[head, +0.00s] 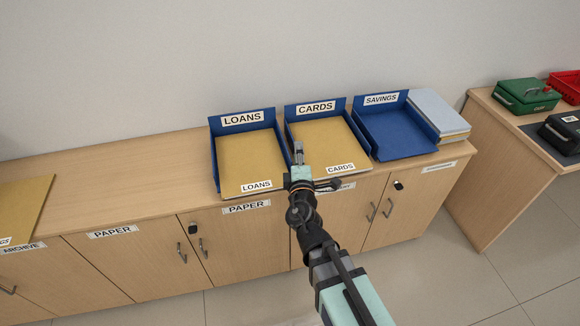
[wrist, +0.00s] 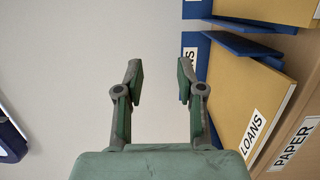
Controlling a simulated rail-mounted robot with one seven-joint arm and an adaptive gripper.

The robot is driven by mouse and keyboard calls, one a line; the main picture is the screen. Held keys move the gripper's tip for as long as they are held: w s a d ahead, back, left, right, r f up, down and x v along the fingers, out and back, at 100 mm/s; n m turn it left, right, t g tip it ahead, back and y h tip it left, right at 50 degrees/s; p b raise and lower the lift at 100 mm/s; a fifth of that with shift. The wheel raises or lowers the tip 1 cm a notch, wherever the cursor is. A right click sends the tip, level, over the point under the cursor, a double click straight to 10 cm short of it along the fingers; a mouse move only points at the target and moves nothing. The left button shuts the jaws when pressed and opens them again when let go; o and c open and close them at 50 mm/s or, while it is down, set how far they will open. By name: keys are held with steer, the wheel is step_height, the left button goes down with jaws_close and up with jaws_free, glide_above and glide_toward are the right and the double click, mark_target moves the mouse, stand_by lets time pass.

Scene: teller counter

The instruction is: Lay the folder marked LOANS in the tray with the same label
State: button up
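The tan LOANS folder (head: 247,160) lies flat in the blue LOANS tray (head: 215,150), its label at the front edge. In the wrist view the LOANS folder (wrist: 240,95) is at the right, clear of my fingers. My gripper (head: 298,150) appears above the left side of the CARDS tray, near the LOANS tray's right wall; its height is hard to judge. In the wrist view my gripper (wrist: 160,80) is open, with nothing between its fingers.
A tan CARDS folder (head: 328,145) lies in the blue CARDS tray (head: 350,108). The blue SAVINGS tray (head: 400,132) is empty. Pale folders (head: 440,112) are stacked to its right. Another tan folder (head: 22,205) lies far left, its label partly cut off. The counter (head: 125,180) between is clear.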

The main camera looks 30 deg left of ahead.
steer(key=shift+w+d+f+m+t+h+b, duration=1.45)
steer(key=shift+w+d+m+h, duration=1.6)
steer(key=shift+w+d, duration=3.65)
steer(key=s+d+f+m+g+h, duration=0.3)
steer(key=d+f+g, duration=0.1)
steer(key=d+f, duration=0.5)
steer(key=s+d+f+m+g+h, duration=0.35)
steer(key=d+f, duration=0.35)
steer(key=f, duration=0.3)
steer(key=s+d+f+m+g+h, duration=0.2)
steer(key=s+d+f+m+g, duration=0.15)
steer(key=d+f, duration=0.55)
steer(key=s+d+f+m+g+y, duration=0.1)
steer(key=s+d+f+m+g, duration=0.2)
steer(key=s+f, duration=0.3)
steer(key=s+d+f+m+g+y, duration=0.1)
steer(key=s+d+f+m+g, duration=0.2)
steer(key=s, duration=1.4)
steer(key=s+d+f+m+g+y, duration=0.1)
steer(key=s+d+f+m+g, duration=0.2)
steer(key=s+d+f+g, duration=0.4)
steer(key=s+f+p, duration=0.1)
steer(key=s+f, duration=0.2)
steer(key=s, duration=0.1)
steer(key=shift+s+d+f+y, duration=0.2)
steer(key=shift+f+y, duration=0.2)
